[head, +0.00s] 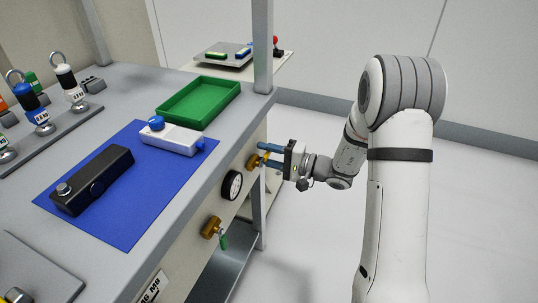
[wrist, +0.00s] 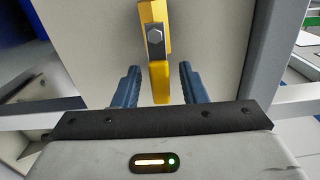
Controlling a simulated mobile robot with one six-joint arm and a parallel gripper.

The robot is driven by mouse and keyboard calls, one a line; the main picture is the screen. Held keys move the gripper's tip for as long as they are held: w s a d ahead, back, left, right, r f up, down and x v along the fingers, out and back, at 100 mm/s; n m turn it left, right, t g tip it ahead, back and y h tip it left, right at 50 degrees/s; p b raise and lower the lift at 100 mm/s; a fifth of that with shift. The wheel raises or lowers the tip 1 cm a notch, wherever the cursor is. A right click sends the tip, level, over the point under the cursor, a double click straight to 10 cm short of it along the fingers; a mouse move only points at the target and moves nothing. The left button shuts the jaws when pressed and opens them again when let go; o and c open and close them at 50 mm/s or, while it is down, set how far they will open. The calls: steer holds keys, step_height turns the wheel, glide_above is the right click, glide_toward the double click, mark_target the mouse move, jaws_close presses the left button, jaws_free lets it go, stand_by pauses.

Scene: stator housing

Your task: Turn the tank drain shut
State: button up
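A valve with a yellow lever (head: 254,161) sits on the front panel below the bench top. In the wrist view the yellow lever (wrist: 160,84) hangs down from a hex bolt, its lower end between the two blue fingers. My gripper (head: 264,154) is open around the lever, with a gap on each side of it in the wrist view (wrist: 158,87). A second brass valve with a green handle (head: 223,241) is lower left on the same panel. I cannot read a label naming either valve as the tank drain.
A grey post (head: 262,45) rises from the bench edge. On the bench are a green tray (head: 199,102), a blue mat (head: 127,222) with a black part (head: 93,180) and a pale part (head: 171,138). The floor to the right is clear.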

steer(key=shift+c, duration=0.5)
jaws_close()
steer(key=shift+d, duration=0.25)
steer(key=shift+a, duration=0.1)
steer(key=shift+f, duration=0.1)
